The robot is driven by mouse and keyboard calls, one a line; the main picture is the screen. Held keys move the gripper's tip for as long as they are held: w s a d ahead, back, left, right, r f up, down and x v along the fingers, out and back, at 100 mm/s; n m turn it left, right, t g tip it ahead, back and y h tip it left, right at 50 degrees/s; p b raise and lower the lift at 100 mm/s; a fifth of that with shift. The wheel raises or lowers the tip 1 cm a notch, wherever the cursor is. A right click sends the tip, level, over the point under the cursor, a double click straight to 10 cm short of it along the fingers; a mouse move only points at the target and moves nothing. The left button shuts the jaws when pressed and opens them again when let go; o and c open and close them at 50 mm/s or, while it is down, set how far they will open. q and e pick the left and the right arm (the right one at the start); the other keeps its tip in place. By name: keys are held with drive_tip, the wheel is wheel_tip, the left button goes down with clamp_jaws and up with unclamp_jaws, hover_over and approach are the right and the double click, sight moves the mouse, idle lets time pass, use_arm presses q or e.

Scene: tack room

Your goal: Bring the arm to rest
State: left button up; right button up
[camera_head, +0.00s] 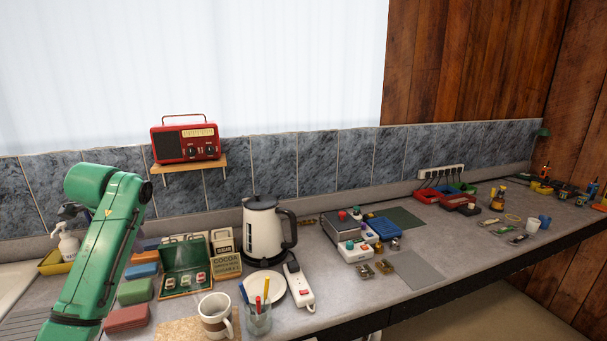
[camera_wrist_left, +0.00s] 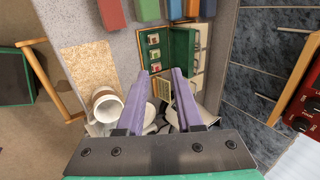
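My green left arm (camera_head: 112,235) rises from the bottom left of the head view, bent at its top, in front of the left end of the counter. I cannot make out its fingers clearly there. In the left wrist view my left gripper (camera_wrist_left: 160,72) shows two purple fingers set apart, with a clear gap and nothing held between them. The counter lies beyond the fingertips, with the open green tea box (camera_wrist_left: 181,52) ahead and the mug (camera_wrist_left: 106,103) to the left. My right arm and gripper are in neither view.
Coloured blocks (camera_head: 135,291) lie beside my arm. A red radio (camera_head: 186,142) stands on a wall shelf. Small electronics fill the right side.

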use_arm(q)
drive_tip(key=s+d+f+n, duration=0.1)
drive_tip(key=s+d+f, duration=0.3)
drive_tip(key=f, duration=0.3)
drive_tip(key=s+d+f+n+g+h, duration=0.1)
drive_tip(key=s+d+f+n, duration=0.2)
drive_tip(key=f, duration=0.5)
drive_tip(key=s+d+f, duration=0.4)
drive_tip(key=d+f, duration=0.1)
drive_tip(key=f, duration=0.2)
drive_tip(key=s+d+f+n+g+h, duration=0.1)
drive_tip(key=s+d+f+n, duration=0.2)
drive_tip(key=s, duration=0.6)
drive_tip(key=s+d+f+n, duration=0.1)
drive_tip(key=s+f+n, duration=0.3)
drive_tip(key=s, duration=0.6)
wheel_tip(320, 180, down, 23)
drive_tip(key=g+b, duration=0.1)
drive_tip(key=b, duration=0.2)
drive_tip(key=s+a+f+g+b, duration=0.1)
drive_tip(key=s+a+f+b, duration=0.2)
drive_tip(key=s+f, duration=1.5)
drive_tip(key=shift+s+a+f+n+g, duration=0.2)
drive_tip(key=shift+f+n+g, duration=0.15)
drive_tip(key=shift+f, duration=0.3)
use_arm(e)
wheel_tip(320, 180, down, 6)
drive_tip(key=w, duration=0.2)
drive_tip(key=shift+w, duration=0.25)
